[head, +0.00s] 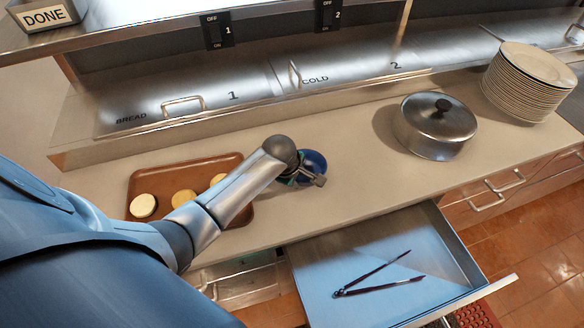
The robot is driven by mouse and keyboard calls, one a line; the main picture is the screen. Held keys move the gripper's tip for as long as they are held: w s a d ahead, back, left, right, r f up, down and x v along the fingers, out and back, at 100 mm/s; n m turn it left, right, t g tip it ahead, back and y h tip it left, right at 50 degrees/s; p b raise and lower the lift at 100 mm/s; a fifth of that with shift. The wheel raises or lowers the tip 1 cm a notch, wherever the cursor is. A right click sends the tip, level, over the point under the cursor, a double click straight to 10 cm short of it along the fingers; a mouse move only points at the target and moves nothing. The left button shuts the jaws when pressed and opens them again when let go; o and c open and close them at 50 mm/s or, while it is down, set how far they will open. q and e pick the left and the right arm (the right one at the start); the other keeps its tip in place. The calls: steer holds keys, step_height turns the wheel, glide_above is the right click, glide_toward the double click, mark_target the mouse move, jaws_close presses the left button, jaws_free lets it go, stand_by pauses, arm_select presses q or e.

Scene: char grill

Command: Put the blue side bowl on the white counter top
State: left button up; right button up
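The blue bowl (315,161) shows at the middle of the counter top (360,190), partly hidden behind my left gripper. My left gripper (316,181) is right at the bowl's near side and overlaps it in the picture. I cannot tell whether its fingers are closed on the bowl's rim, or whether the bowl rests on the counter or is slightly above it. The counter top is pale and runs across the view. My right gripper is not in view.
A brown tray (236,215) with buns lies left of the bowl, partly behind my arm. A lidded metal pot (436,128) and a plate stack (527,82) stand to the right. An open drawer (440,232) holding tongs (378,280) juts out below the counter's front edge.

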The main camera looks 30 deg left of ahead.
arm_select(q)
steer(key=p+v, duration=0.2)
steer(key=v, duration=0.8)
steer(key=shift+r, duration=0.2)
steer(key=shift+s, duration=0.1)
